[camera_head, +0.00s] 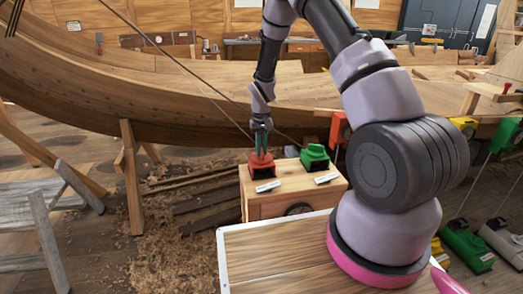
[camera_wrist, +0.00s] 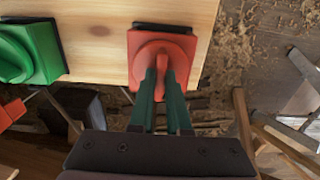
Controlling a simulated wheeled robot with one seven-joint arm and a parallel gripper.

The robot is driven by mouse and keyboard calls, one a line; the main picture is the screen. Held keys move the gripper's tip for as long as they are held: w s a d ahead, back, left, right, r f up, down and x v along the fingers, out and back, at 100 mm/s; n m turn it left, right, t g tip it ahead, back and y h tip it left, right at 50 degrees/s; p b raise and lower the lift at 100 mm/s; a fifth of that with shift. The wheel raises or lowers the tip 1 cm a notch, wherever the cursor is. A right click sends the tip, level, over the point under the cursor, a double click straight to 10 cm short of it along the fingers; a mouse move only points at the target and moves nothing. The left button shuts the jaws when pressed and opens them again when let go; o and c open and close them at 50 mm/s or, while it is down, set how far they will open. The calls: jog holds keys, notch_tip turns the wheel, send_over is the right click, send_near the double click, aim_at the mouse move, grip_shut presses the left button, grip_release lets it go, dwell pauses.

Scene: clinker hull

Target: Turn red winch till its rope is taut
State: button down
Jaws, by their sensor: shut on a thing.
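The red winch (camera_head: 260,168) sits on top of a wooden box (camera_head: 262,203), at its left side. My gripper (camera_head: 261,150) points down onto it from above, its green fingers shut on the winch's upper part. In the wrist view the red winch (camera_wrist: 184,42) shows its square base and rounded drum, with the fingers (camera_wrist: 160,85) over its middle. Thin dark ropes (camera_head: 178,63) slope down past the hull towards the winches. One ends near the red winch and looks fairly straight, but its tension is hard to tell.
A green winch (camera_head: 314,157) stands right of the red one on the same box; it also shows in the wrist view (camera_wrist: 28,50). White labels (camera_head: 268,187) lie before both. The wooden hull (camera_head: 90,80) spans behind. Grey trestles (camera_head: 48,220) stand at the left.

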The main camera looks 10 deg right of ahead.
jog(key=shift+m, duration=0.6)
jog(key=c, duration=0.9)
grip_release()
notch_tip(320, 180, up, 11)
jog(key=shift+f, duration=0.1)
